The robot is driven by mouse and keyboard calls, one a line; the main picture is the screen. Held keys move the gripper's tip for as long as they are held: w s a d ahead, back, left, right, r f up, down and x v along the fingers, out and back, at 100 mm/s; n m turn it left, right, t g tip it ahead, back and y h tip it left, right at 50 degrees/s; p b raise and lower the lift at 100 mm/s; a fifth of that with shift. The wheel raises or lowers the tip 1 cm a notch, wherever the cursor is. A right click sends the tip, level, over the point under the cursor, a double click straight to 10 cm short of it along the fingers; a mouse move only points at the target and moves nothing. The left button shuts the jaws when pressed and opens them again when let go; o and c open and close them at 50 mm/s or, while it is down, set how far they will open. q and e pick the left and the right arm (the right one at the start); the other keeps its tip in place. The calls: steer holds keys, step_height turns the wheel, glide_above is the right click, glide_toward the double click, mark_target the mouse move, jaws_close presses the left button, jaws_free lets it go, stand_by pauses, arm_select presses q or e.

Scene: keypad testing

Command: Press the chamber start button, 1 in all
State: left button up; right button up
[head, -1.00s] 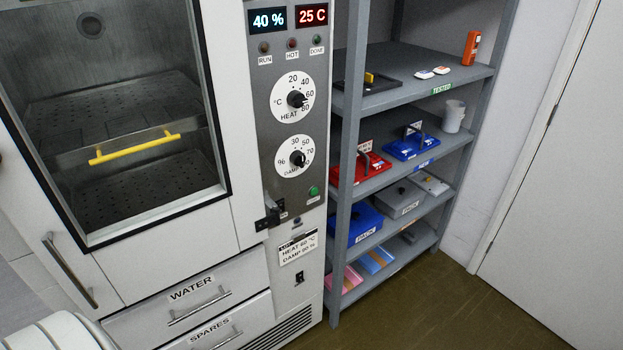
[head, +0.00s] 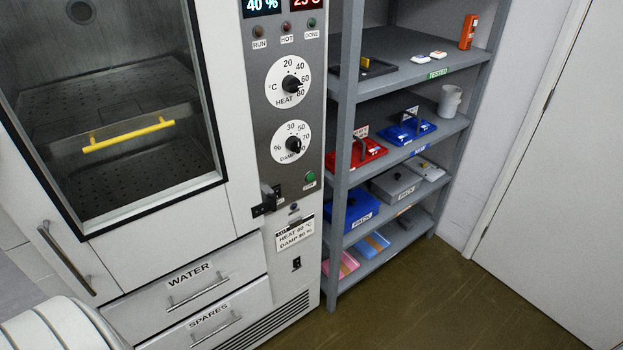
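The chamber's start button is a small green button (head: 310,177) low on the grey control panel (head: 255,110), below the HEAT dial (head: 292,84) and the DAMP dial (head: 292,144). It has a small label under it, too small to read surely. The RUN, HOT and DONE lamps (head: 286,28) look dark. The display (head: 262,6) reads 40 %, and the red one beside it is partly cut off. Neither of my grippers is in the head view.
The chamber's glass door (head: 110,110) appears closed, with a dark latch (head: 266,203) at its right. WATER (head: 225,275) and SPARES (head: 240,312) drawers sit below. A grey shelf rack (head: 345,190) with trays stands right of the chamber. The floor (head: 430,290) in front is clear.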

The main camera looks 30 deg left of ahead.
arm_select(q)
jaws_close()
stand_by(1.0)
